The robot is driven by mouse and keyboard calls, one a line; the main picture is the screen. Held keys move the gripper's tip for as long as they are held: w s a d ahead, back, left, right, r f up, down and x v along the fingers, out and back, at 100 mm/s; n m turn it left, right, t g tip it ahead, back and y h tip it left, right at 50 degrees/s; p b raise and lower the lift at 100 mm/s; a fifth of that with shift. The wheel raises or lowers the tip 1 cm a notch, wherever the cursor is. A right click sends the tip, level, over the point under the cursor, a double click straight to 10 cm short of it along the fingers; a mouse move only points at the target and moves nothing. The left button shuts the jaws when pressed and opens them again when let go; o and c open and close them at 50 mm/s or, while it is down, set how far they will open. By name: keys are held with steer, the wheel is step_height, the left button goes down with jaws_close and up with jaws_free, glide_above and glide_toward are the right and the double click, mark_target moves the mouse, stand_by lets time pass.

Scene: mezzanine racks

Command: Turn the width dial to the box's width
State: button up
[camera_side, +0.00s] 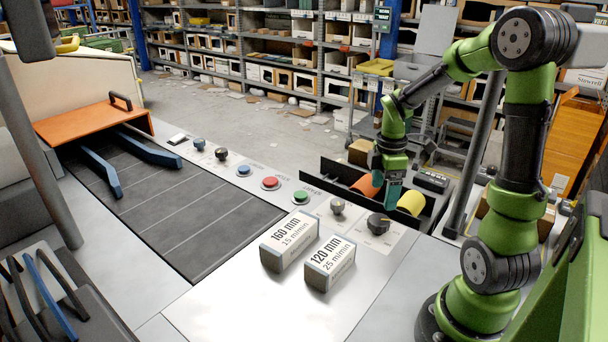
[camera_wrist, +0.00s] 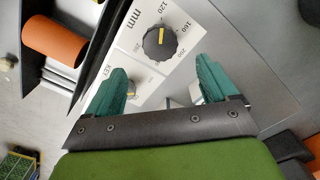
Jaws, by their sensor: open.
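The black width dial (camera_wrist: 160,42) lies ahead of my open fingers in the wrist view. It has a yellow pointer line, and the panel beside it reads "mm" with 120, 160 and 200. Its exact setting is hard to tell. In the side view the dial (camera_side: 378,223) sits on the light panel. My gripper (camera_side: 386,195) is above and behind it, apart from it. In the wrist view my gripper (camera_wrist: 163,82) has its two teal fingers spread, with nothing held. Two labelled blocks, 160 mm (camera_side: 289,239) and 120 mm (camera_side: 330,263), stand left of the dial.
A smaller knob (camera_side: 337,206) is beside the dial. Green (camera_side: 300,197), red (camera_side: 270,183) and blue (camera_side: 244,171) buttons line the conveyor (camera_side: 180,205). A black trough (camera_side: 330,178) with orange (camera_side: 366,186) and yellow (camera_side: 411,204) rolls is close to my gripper.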

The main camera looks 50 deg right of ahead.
step_height(320, 180, up, 8)
steer(key=shift+r, duration=0.1)
stand_by(0.4)
